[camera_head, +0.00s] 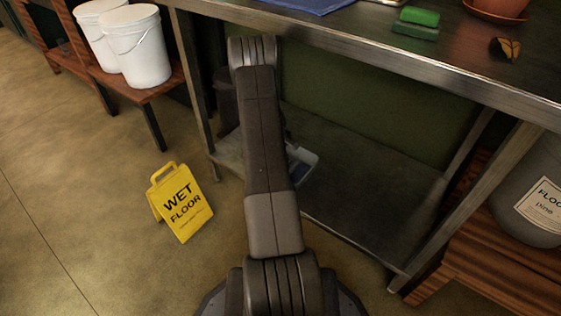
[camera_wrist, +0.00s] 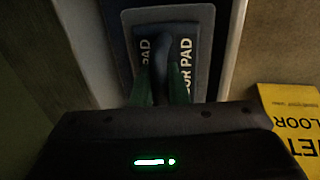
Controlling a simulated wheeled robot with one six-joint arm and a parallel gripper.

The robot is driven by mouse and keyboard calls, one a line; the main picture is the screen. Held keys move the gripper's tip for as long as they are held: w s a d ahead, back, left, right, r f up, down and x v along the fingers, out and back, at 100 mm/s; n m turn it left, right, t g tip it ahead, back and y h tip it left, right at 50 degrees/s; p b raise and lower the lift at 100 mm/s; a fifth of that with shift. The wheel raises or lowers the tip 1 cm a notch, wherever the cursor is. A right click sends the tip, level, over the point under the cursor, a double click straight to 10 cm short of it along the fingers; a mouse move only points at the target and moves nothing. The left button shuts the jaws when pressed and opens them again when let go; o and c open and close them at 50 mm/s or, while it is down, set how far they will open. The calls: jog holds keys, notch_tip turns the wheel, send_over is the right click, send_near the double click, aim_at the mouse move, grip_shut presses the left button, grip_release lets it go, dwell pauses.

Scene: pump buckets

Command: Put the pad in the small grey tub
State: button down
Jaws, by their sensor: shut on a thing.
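The pad (camera_wrist: 186,60), dark blue-grey with white "FLOOR PAD" lettering, lies under my fingers in the wrist view. My gripper (camera_wrist: 161,75) is shut on its raised middle part, which covers some of the lettering. A paler grey surface with a rounded corner frames the pad; I cannot tell whether it belongs to the pad or lies beneath it. In the head view a pale grey and blue piece (camera_head: 301,160) shows right of my arm, near the lower shelf. My arm hides the gripper there. I cannot make out the small grey tub for certain.
A steel table (camera_head: 400,58) with a lower shelf (camera_head: 365,200) stands around the arm. A dark bin (camera_head: 226,95) is behind its left leg. A yellow wet-floor sign (camera_head: 181,203) stands on the floor at left. White buckets (camera_head: 141,50) sit on a wooden bench.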

jog(key=shift+f, duration=0.95)
jog(key=shift+f, duration=0.15)
jog(key=shift+f+b, duration=0.5)
jog(key=shift+b, duration=0.15)
jog(key=c, duration=1.4)
grip_release()
jog(key=shift+c, duration=0.2)
jog(key=shift+r+p, duration=0.45)
jog(key=shift+r, duration=0.05)
notch_tip(320, 180, up, 12)
jog(key=s+a+p, duration=0.1)
jog(key=s+p, duration=0.1)
jog(key=p, duration=0.2)
jog(key=shift+a, duration=0.15)
